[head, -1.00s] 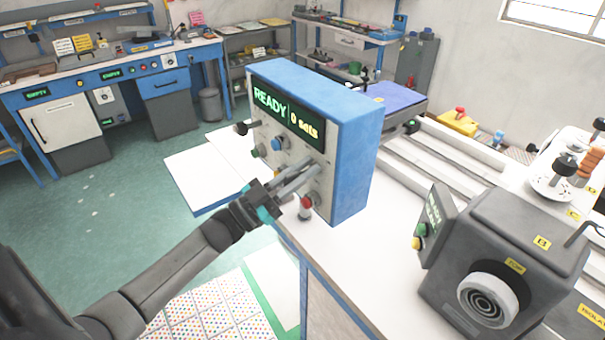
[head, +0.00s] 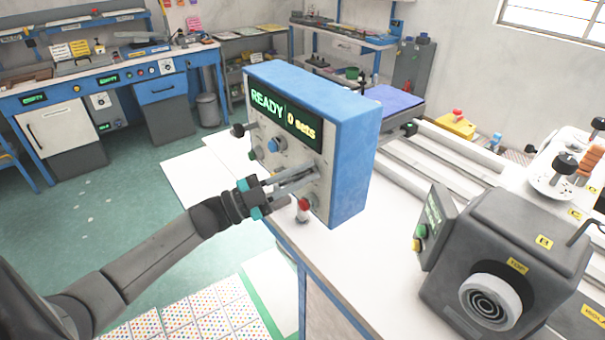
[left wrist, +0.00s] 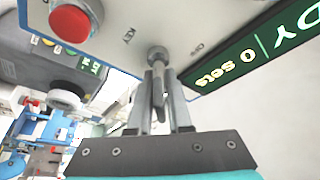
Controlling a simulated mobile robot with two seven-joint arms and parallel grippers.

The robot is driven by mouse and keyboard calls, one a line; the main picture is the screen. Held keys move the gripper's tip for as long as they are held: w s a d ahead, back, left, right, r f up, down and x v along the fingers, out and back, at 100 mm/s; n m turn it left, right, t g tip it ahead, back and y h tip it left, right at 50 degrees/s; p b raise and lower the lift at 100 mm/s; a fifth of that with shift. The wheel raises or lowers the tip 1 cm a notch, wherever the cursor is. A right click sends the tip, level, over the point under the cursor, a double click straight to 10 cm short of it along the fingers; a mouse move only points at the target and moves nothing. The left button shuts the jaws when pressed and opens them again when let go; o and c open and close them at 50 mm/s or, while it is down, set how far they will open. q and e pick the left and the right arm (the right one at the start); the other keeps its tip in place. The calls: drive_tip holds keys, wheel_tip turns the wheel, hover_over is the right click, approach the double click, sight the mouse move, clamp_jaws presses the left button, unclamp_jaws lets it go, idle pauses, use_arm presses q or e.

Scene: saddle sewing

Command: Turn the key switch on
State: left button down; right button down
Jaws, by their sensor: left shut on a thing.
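The blue control box (head: 352,150) stands on the white bench. Its grey front panel has a lit display (head: 285,115) reading "READY" and "0 sets". The key switch (left wrist: 157,58) sticks out of the panel in the left wrist view, with its key between my fingers. My left gripper (head: 312,174) is at the right part of the panel in the head view, shut on the key (left wrist: 158,92). The fingers hide most of the key switch in the head view. A red button (head: 303,205) sits just below my fingers; it also shows in the left wrist view (left wrist: 70,22). My right gripper is not in view.
A blue knob (head: 275,145) and a black knob (head: 238,130) are on the panel left of my gripper. A dark machine (head: 505,235) with a white round part stands to the right on the bench.

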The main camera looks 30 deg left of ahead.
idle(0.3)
use_arm(q)
drive_tip(key=c, duration=1)
unclamp_jaws()
drive_tip(key=shift+o, duration=0.2)
drive_tip(key=b+v, duration=0.2)
drive_tip(key=v, duration=1.3)
drive_tip(key=shift+a, duration=0.1)
drive_tip(key=s+a+f+n+g+y+b, duration=0.2)
drive_tip(key=f+n+y, duration=0.45)
drive_tip(key=f, duration=1.15)
drive_tip(key=s+a+f+n+g+y+b, duration=0.1)
drive_tip(key=s+f+n+y+b, duration=0.4)
drive_tip(key=f, duration=1.2)
drive_tip(key=s+d+f+n+g+y, duration=0.1)
drive_tip(key=s+d+f+n+g, duration=0.2)
drive_tip(key=f, duration=0.5)
drive_tip(key=s+d+f+g+y, duration=0.25)
drive_tip(key=s+d+f, duration=0.2)
drive_tip(key=f, duration=0.25)
drive_tip(key=s+d+f+g+h, duration=0.1)
drive_tip(key=s+d+f+g, duration=0.2)
drive_tip(key=s+d+f, duration=0.2)
drive_tip(key=s+d+f+g+b, duration=0.1)
drive_tip(key=s+d+f+g, duration=0.3)
drive_tip(key=s+d, duration=0.3)
drive_tip(key=s+f, duration=0.1)
drive_tip(key=s, duration=0.3)
drive_tip(key=shift+h+b, duration=0.3)
drive_tip(key=shift+h, duration=0.1)
